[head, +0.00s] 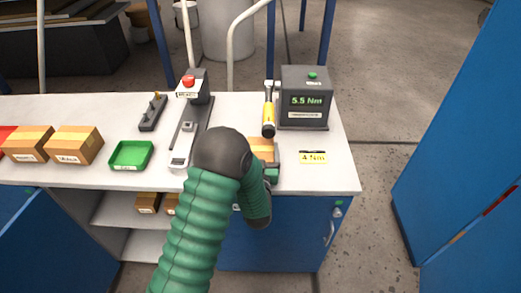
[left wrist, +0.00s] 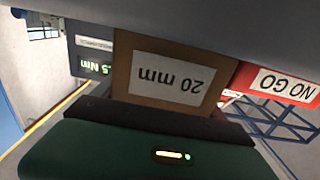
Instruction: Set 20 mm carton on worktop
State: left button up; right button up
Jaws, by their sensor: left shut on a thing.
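The 20 mm carton (head: 262,150) is a brown box at the front right part of the worktop (head: 335,178), mostly hidden by my left arm. In the left wrist view the carton (left wrist: 172,72) shows its white "20 mm" label upside down, close to the camera. My left gripper (head: 270,171) is shut on the carton. The gripper's dark edge lies along the carton's label side in the left wrist view. I cannot tell whether the carton touches the worktop. My right gripper is not in view.
A torque meter reading 5.5 Nm (head: 305,112), a yellow screwdriver (head: 268,120) and a "4 Nm" card (head: 313,157) are nearby. Left are a scale-like tool (head: 181,155), a green tray (head: 131,155) and cartons (head: 75,146).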

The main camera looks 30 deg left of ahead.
pick_arm(q)
jog(key=o, duration=2)
jog(key=shift+s+d, duration=0.1)
jog(key=b+v, duration=0.1)
jog(key=v, duration=1.1)
